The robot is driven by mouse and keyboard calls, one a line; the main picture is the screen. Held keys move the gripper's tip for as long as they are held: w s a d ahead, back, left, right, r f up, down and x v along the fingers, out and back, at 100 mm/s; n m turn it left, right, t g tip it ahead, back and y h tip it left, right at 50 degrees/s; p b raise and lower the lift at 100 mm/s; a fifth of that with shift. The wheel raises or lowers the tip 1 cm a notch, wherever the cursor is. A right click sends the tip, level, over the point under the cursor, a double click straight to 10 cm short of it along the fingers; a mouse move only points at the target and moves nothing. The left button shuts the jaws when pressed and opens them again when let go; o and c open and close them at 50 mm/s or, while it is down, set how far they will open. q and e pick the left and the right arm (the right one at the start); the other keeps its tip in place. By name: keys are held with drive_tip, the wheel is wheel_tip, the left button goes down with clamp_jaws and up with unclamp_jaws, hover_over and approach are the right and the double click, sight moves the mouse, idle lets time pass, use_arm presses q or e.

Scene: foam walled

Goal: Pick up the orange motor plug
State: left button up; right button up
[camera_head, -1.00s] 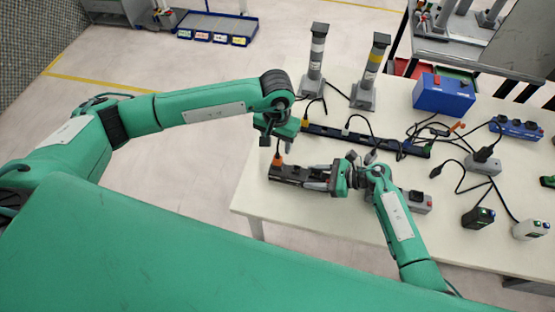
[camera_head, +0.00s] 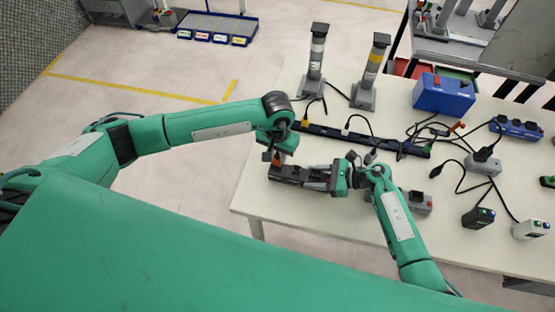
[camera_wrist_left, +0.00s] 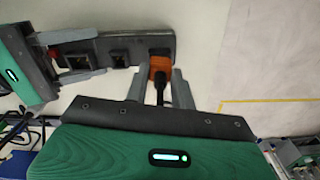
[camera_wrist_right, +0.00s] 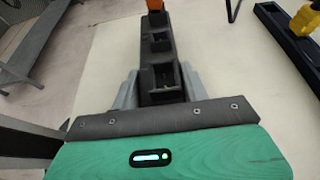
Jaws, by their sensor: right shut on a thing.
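The orange motor plug (camera_wrist_left: 160,68) sits at the end of a dark socket strip (camera_wrist_left: 112,50), with a black cable toward my left gripper. It also shows at the top of the right wrist view (camera_wrist_right: 154,4). In the head view it is mostly hidden under my left gripper (camera_head: 274,155). The fingers of my left gripper (camera_wrist_left: 158,82) stand open on both sides of the plug, with a gap visible on the left. My right gripper (camera_wrist_right: 155,92) is shut on the socket strip, which also shows in the head view (camera_head: 288,172).
A long dark blue rail (camera_head: 340,136) with a yellow plug (camera_wrist_right: 303,20) lies behind the strip. Two striped posts (camera_head: 316,60), a blue box (camera_head: 443,94) and several cabled devices occupy the back and right of the white table (camera_head: 250,192). The table's left part is clear.

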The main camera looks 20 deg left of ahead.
use_arm(q)
drive_tip(key=shift+c, duration=1.4)
drive_tip(key=shift+r, duration=0.1)
wheel_tip(320, 180, up, 10)
drive_tip(key=shift+f, duration=0.1)
use_arm(e)
drive_tip(key=o, duration=1.2)
